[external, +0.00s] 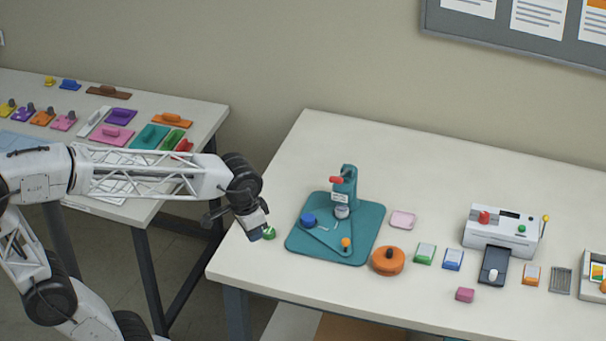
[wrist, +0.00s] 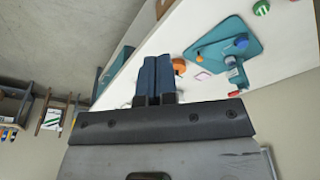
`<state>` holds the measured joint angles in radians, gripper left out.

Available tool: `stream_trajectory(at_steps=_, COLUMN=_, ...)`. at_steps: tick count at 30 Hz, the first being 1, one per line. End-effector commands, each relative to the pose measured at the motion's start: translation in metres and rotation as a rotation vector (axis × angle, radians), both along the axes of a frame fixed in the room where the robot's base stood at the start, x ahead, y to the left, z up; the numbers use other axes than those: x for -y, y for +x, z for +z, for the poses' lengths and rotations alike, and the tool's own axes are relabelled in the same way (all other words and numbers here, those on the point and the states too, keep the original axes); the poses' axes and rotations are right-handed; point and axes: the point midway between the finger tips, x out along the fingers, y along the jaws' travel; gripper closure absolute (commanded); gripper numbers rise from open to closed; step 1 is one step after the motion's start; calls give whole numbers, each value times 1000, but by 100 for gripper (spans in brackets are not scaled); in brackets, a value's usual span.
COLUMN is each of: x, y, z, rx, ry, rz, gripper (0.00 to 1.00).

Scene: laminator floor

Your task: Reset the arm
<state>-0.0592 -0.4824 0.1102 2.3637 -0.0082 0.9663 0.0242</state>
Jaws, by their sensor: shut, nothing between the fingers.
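My gripper (external: 262,233) is at the left end of the white table in the external view, close to a small green round piece (external: 269,233). From this angle I cannot tell whether it touches that piece. In the wrist view my gripper's two dark blue fingers (wrist: 156,80) are together with nothing between them. My arm reaches in from the left, bent at the wrist, with the gripper tilted downward.
A teal press station (external: 365,235) stands right of my gripper. Beyond it are an orange round container (external: 388,261), small coloured blocks and a white laminator-like machine (external: 501,232). A second table (external: 215,112) with coloured handled plates is at left. A gap separates the tables.

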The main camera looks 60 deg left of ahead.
Motion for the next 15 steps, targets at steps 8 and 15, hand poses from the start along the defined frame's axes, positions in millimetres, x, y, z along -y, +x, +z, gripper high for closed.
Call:
stream_trajectory(at_steps=8, x=19, y=-64, z=-20, rx=33, ry=-1, rz=-41, gripper=100)
stream_trajectory(at_steps=15, x=25, y=-89, z=-30, rx=47, ry=-2, rz=-57, gripper=100)
